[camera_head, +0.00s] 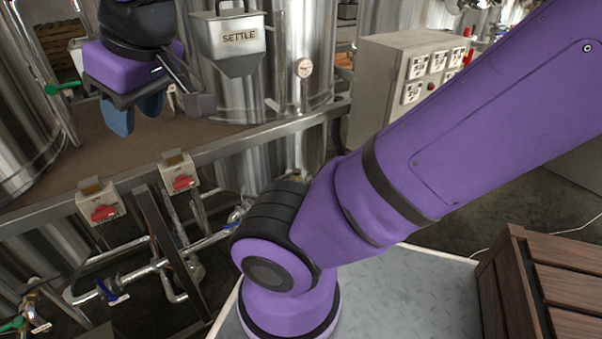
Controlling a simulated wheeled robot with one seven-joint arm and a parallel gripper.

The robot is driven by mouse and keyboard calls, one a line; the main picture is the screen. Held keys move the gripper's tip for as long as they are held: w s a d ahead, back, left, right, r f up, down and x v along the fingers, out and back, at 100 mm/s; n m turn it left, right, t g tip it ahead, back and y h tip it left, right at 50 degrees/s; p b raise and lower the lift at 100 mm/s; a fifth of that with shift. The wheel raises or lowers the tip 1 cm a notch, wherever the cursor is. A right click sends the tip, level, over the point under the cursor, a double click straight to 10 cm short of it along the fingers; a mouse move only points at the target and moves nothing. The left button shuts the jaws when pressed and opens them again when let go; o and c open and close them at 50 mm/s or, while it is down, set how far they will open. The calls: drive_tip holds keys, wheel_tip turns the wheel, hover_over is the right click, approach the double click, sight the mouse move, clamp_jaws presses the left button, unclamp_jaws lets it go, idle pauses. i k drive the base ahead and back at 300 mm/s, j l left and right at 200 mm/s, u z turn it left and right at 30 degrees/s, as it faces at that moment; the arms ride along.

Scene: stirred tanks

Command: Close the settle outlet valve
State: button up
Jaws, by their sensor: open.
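A metal hopper labelled SETTLE (238,44) is fixed to the front of a steel tank (310,90) at the upper middle. No valve in view carries a readable settle outlet label, so I cannot tell which one it is. A valve with a green lever (62,88) is on the left tank (22,100). Valves with blue handles sit on the low pipes, one at lower left (112,294) and one near my arm (240,213). My gripper (136,114) is open and empty at upper left, its blue fingers pointing down; it hides part of the area left of the hopper.
Two switch boxes with red knobs (103,211) (180,180) hang below the platform's metal edge (240,141). A grey control cabinet (385,85) stands behind my arm. A green handle (14,325) shows at lower left. A wooden crate (560,285) is at lower right.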

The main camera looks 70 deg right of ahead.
sight(228, 226)
drive_tip(key=k+l+z, duration=0.1)
drive_tip(key=k+l, duration=0.15)
drive_tip(key=k+l+z, duration=0.15)
drive_tip(key=l, duration=0.35)
drive_tip(key=k+l+z, duration=0.1)
drive_tip(key=k+l, duration=0.15)
drive_tip(key=k+l+z, duration=0.15)
drive_tip(key=l, duration=0.4)
drive_tip(key=k+l+z, duration=0.35)
drive_tip(key=k+l, duration=0.2)
drive_tip(key=k+l+z, duration=0.35)
drive_tip(key=k+l, duration=0.25)
drive_tip(key=l, duration=0.15)
drive_tip(key=i+j, duration=0.8)
drive_tip(key=j, duration=0.55)
drive_tip(key=i+j, duration=0.1)
drive_tip(key=j, duration=0.6)
drive_tip(key=i+j, duration=0.1)
drive_tip(key=j, duration=0.55)
drive_tip(key=k+j, duration=0.1)
drive_tip(key=j, duration=0.35)
drive_tip(key=j+u, duration=0.1)
drive_tip(key=j, duration=0.35)
drive_tip(key=l+z, duration=0.1)
drive_tip(key=i+l, duration=0.05)
